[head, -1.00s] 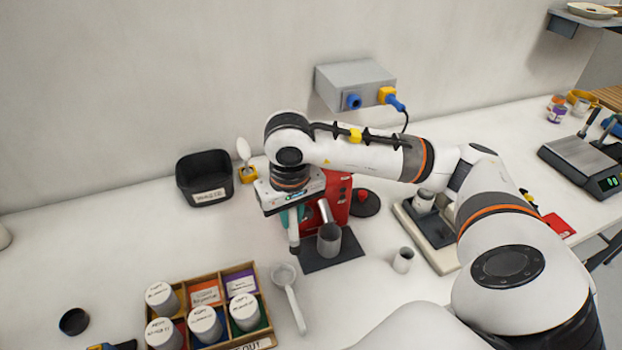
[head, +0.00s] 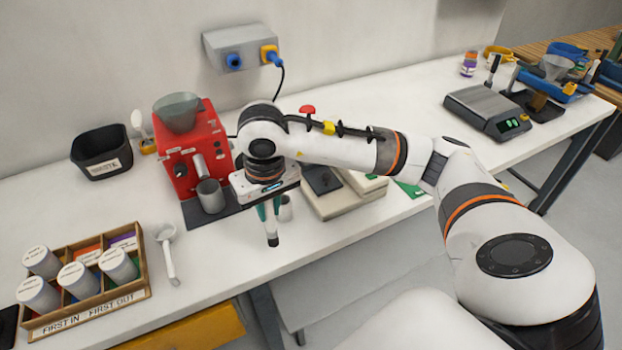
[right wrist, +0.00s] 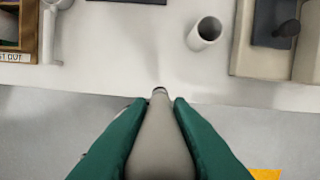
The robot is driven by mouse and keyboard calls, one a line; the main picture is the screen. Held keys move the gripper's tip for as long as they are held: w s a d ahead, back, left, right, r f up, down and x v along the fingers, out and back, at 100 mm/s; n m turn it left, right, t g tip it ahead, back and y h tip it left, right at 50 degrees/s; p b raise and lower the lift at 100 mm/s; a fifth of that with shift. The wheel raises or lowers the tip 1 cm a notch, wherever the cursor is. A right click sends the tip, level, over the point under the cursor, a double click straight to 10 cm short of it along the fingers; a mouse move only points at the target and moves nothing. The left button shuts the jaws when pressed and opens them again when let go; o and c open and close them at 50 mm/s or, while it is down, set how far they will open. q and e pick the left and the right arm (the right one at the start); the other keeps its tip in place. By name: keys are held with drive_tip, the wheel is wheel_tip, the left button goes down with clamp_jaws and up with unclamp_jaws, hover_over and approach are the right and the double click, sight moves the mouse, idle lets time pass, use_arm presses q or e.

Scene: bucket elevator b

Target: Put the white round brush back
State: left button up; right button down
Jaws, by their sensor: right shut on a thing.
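My right gripper (head: 268,210) has green fingers and is shut on a slim pale piece with a dark tip, which looks like the white round brush (head: 272,232). It hangs tip-down near the table's front edge. In the right wrist view the brush shows as a grey tapered body (right wrist: 160,140) between the green fingers (right wrist: 160,125), its narrow end close to the table edge. A small yellow holder (head: 148,147) with a white oval-headed piece (head: 137,120) stands at the back left, by the black bin. My left gripper is out of view.
A red grinder (head: 190,145), a black bin (head: 101,150), a white scoop (head: 168,250) and a wooden jar box (head: 135,285) stand to the left. A small grey cup (right wrist: 205,33) is beyond my gripper. A scale (head: 488,110) is at right.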

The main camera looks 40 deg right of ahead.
drive_tip(key=w+d+r+m+b, duration=0.2)
drive_tip(key=w+d+r+m, duration=0.1)
drive_tip(key=w+d, duration=0.6)
use_arm(q)
drive_tip(key=p, duration=0.1)
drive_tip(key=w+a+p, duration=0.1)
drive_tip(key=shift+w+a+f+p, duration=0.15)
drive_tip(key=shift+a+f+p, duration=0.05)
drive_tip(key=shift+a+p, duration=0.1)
use_arm(e)
wheel_tip(320, 180, down, 9)
drive_tip(key=shift+h, duration=0.3)
drive_tip(key=shift+f, duration=0.2)
drive_tip(key=c, duration=1.3)
unclamp_jaws()
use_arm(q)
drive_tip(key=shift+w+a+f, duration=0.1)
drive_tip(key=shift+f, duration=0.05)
